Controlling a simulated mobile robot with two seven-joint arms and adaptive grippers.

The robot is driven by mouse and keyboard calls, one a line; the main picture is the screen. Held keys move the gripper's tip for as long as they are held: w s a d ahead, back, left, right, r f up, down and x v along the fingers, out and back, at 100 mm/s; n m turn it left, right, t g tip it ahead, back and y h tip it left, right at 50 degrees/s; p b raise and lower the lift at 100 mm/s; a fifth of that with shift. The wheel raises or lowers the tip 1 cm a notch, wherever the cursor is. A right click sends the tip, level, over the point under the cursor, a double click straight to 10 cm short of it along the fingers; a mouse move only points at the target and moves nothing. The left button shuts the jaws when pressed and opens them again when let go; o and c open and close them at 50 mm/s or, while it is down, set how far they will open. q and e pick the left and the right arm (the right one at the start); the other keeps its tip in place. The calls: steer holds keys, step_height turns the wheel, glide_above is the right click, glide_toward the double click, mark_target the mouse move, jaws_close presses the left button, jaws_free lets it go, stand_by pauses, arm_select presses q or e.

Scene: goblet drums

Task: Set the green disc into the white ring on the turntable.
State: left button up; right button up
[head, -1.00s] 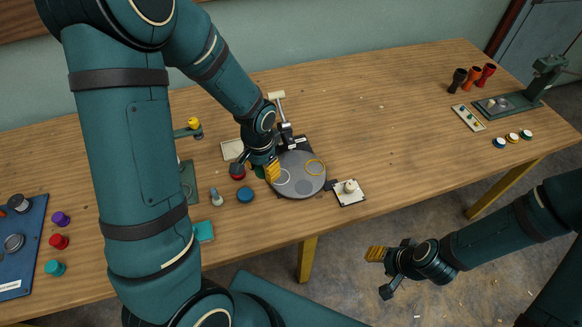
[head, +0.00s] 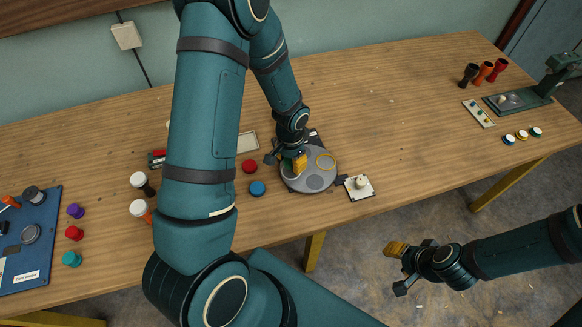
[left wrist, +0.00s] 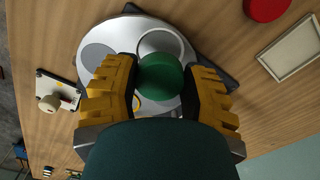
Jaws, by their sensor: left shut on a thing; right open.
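My left gripper (head: 293,163) is shut on the green disc (left wrist: 160,78) over the left part of the grey turntable (head: 316,183). In the left wrist view the disc sits between the yellow-padded fingers (left wrist: 160,72). The white ring (left wrist: 160,34) shows on the turntable just above the disc in that view, and the disc overlaps its lower edge. I cannot tell how high the disc is above the turntable. My right gripper (head: 396,270) is open and empty, off the table's front edge.
A red disc (head: 249,166) and a blue disc (head: 257,188) lie left of the turntable. A white plate with a knob (head: 359,187) stands close at its right. A shallow tray (head: 248,142) lies behind left. The table's middle right is clear.

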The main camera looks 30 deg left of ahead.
mark_target(290, 172)
arm_select(q)
steer(key=shift+f, duration=1.85)
steer(key=shift+f+b, duration=0.25)
steer(key=shift+b, duration=0.25)
steer(key=o, duration=0.8)
steer(key=shift+r, duration=0.1)
